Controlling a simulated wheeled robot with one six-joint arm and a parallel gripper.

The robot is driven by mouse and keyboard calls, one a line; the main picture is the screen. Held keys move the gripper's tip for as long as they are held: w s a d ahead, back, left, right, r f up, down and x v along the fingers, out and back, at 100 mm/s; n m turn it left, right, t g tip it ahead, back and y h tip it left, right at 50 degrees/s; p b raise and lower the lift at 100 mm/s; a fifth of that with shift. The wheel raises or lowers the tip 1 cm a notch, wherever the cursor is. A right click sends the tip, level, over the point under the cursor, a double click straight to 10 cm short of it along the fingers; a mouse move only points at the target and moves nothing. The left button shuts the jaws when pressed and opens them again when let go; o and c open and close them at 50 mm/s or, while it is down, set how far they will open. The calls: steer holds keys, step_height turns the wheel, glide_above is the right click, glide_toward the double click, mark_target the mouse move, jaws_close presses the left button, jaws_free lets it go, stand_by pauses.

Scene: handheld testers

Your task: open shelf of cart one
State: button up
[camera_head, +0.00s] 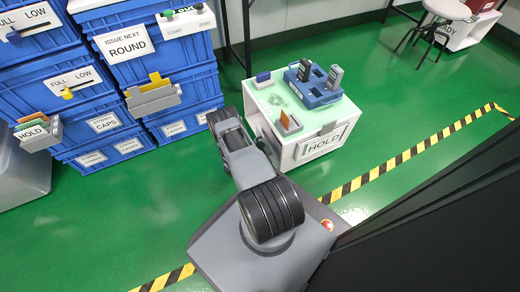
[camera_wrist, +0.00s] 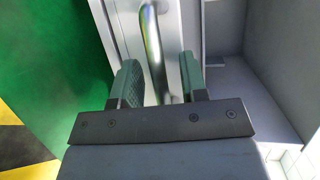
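No cart number is readable. In the wrist view, a shiny metal bar handle (camera_wrist: 152,40) is fixed along a pale panel (camera_wrist: 129,28). My gripper (camera_wrist: 160,82) is open, with its two green-padded fingers on either side of the handle. Gaps show between the fingers and the bar. To the right of the panel is a grey recess (camera_wrist: 253,80). My gripper's fingers cannot be made out in the head view.
A blue tray (camera_head: 312,88) with handheld testers sits on the cart top. Stacked blue crates (camera_head: 135,60) with labels and small bins stand at the left. A stool (camera_head: 447,12) stands at the far right. Green floor with yellow-black tape (camera_head: 420,148) is clear right of the cart.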

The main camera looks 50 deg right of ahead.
steer(key=shift+d, duration=0.1)
jaws_close()
stand_by(0.4)
steer(key=shift+d, duration=0.1)
